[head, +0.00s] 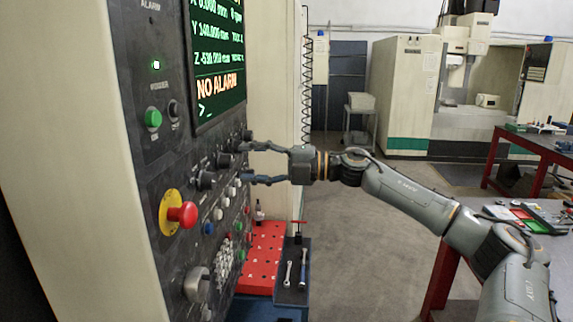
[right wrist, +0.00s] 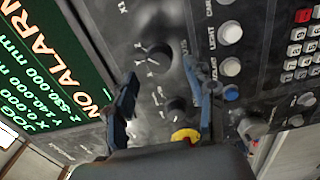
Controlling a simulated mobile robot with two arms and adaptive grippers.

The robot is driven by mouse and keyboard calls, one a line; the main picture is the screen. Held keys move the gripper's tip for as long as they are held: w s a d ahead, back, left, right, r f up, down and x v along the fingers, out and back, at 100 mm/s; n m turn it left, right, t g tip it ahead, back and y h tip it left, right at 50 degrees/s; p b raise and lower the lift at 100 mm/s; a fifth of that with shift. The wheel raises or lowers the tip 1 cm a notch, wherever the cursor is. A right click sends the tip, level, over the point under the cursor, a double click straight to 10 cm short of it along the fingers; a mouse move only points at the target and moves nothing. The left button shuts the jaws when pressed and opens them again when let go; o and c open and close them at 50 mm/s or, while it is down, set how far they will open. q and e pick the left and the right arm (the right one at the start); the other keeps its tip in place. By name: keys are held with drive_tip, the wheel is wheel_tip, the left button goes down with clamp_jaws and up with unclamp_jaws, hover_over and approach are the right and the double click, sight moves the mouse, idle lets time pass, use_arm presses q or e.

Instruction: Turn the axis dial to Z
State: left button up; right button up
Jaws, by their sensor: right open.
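A dark round dial with small letters around it (right wrist: 158,55) is on the machine's control panel; it looks like the axis dial. In the head view, it is probably the middle dark knob (head: 225,159) of a slanting row. I cannot read where its pointer stands. My right gripper (head: 249,163) is open in front of the panel, facing it from the right. In the right wrist view, its fingers (right wrist: 161,72) are spread with the dial showing between and just beyond their tips. Nothing is held, and contact cannot be told. My left gripper is out of view.
Another dark knob (right wrist: 175,108) is beside the dial. A red emergency stop on a yellow ring (head: 182,214) juts out at the lower left. The screen (head: 217,55) reads NO ALARM. A red tray (head: 262,262) is below the gripper.

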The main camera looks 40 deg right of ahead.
drive_tip(key=v, duration=0.8)
drive_tip(key=shift+s+d, duration=0.25)
drive_tip(key=shift+s, duration=0.05)
idle(0.6)
